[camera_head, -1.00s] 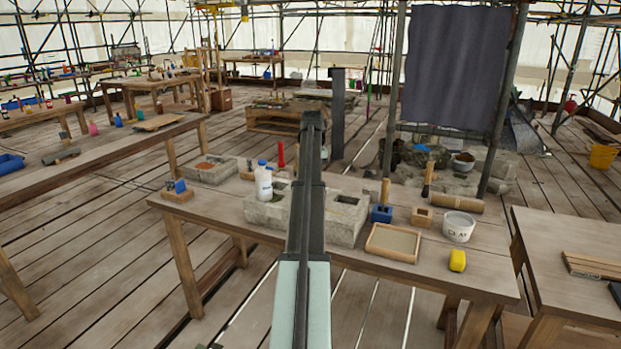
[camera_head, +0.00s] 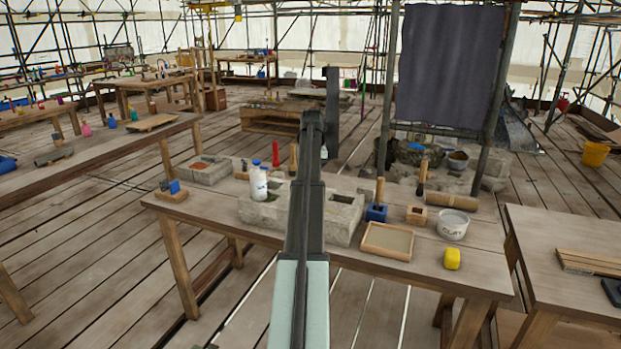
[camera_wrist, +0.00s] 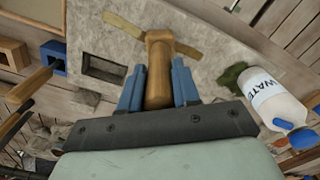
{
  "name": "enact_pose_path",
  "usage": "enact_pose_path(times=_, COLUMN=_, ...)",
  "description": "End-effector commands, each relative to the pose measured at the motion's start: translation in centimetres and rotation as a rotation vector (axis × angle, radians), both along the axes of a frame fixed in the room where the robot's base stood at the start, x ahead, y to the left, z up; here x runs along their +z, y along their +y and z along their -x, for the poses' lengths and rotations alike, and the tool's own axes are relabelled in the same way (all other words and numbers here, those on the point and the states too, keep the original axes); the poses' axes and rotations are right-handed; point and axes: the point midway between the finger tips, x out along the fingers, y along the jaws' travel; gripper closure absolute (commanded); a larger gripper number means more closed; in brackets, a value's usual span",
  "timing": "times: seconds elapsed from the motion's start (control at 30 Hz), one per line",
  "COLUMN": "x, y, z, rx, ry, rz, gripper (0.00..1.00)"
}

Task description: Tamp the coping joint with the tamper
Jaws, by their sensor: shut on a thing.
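My gripper (camera_wrist: 158,88) has blue fingers shut on the round wooden handle of the tamper (camera_wrist: 159,62) in the wrist view. The handle points at the grey coping stone (camera_wrist: 185,18), close to its top. A tan strip (camera_wrist: 125,26) crosses the stone at the handle's far end; I cannot tell whether it is the joint or part of the tamper. In the head view my arm hides the gripper and the middle of the coping stones (camera_head: 345,222).
A water bottle (camera_head: 258,182) stands at the stones' left; it is close to my gripper in the wrist view (camera_wrist: 275,97).

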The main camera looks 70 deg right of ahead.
Motion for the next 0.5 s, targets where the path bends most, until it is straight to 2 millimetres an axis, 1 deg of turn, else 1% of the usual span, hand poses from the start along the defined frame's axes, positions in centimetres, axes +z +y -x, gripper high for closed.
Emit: enact_pose_path(times=0.5, x=-0.1, y=0.0, z=1.2, rx=0.001, ry=0.0, rz=0.0, gripper=1.0)
